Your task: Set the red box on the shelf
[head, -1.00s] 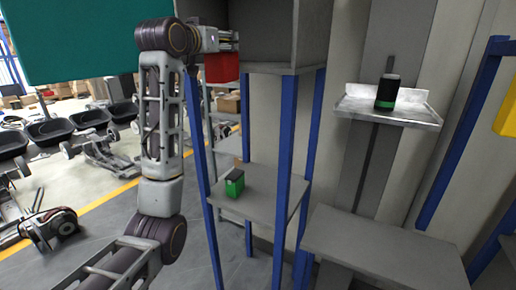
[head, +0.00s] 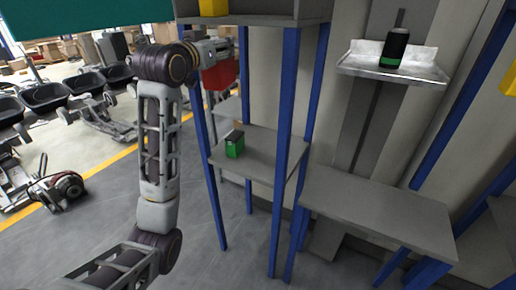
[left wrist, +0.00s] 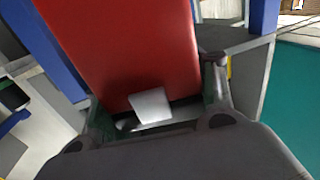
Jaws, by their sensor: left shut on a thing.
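My left gripper (head: 228,50) is shut on the red box (head: 220,76), which hangs partly hidden behind my wrist in the head view. In the left wrist view the red box (left wrist: 125,45) fills the space between the fingers and shows a small pale patch at its near end. The blue-posted shelf unit has an upper board (head: 262,19) and a lower grey board (head: 263,166). The red box is in the air, left of the unit and above the lower board's height in the picture. My right gripper is not in view.
A green and black box (head: 235,146) stands on the lower board's left part; the board's right part is bare. A dark green-banded canister (head: 395,48) stands on a metal wall bracket (head: 390,73). A yellow item (head: 213,7) sits in the upper compartment. A grey table (head: 375,210) is empty.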

